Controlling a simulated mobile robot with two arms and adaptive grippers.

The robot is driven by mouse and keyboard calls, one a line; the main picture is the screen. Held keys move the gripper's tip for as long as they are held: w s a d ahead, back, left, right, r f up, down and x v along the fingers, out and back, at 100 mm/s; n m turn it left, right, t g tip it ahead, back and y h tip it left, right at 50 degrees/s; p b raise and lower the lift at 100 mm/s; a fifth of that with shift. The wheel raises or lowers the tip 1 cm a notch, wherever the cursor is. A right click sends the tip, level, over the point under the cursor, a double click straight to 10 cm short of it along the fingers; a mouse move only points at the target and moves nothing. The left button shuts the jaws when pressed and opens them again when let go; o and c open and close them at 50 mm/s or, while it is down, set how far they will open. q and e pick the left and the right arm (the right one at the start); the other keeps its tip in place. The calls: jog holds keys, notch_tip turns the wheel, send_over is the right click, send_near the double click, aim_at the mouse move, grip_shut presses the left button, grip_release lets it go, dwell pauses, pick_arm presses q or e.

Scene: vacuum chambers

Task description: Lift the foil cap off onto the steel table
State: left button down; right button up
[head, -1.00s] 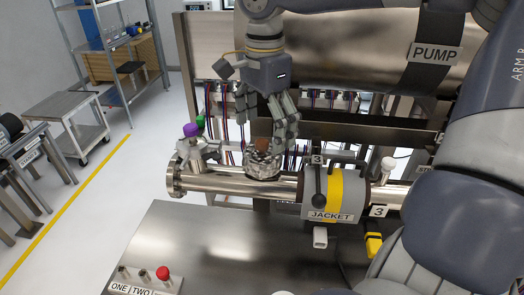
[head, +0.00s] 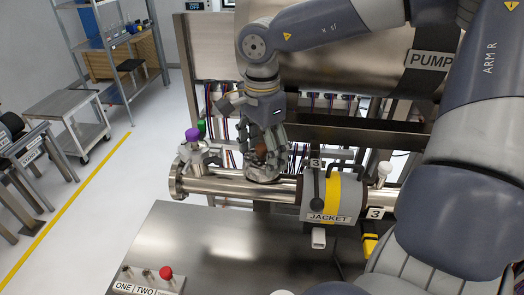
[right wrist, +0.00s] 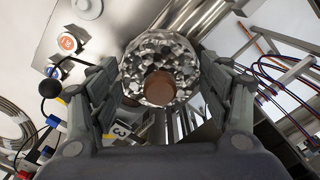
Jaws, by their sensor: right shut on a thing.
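The crinkled silver foil cap (head: 262,176), with a brown top, sits on the horizontal steel pipe, left of the jacket. In the right wrist view the foil cap (right wrist: 155,55) lies between the two fingers, its brown round top (right wrist: 159,86) facing the camera. My right gripper (head: 263,155) comes down from above and is shut on the cap, its fingers on either side. The fingers partly hide the cap in the head view. A bare steel table (head: 215,235) lies in front of the pipe. My left gripper is not in view.
The jacket (head: 334,195) with a yellow band stands close right of the cap. A purple-knobbed valve (head: 192,134) rises to its left. A button box (head: 150,282) with a red button sits at the table's front left. The table's middle is clear.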

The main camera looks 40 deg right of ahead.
jog(key=shift+w+r, duration=0.1)
jog(key=shift+r, duration=0.45)
notch_tip(320, 180, up, 17)
jog(key=b, duration=0.2)
jog(key=shift+b, duration=0.4)
notch_tip(320, 180, up, 6)
jog(key=p, duration=0.7)
send_over(262, 146)
dwell(0.4)
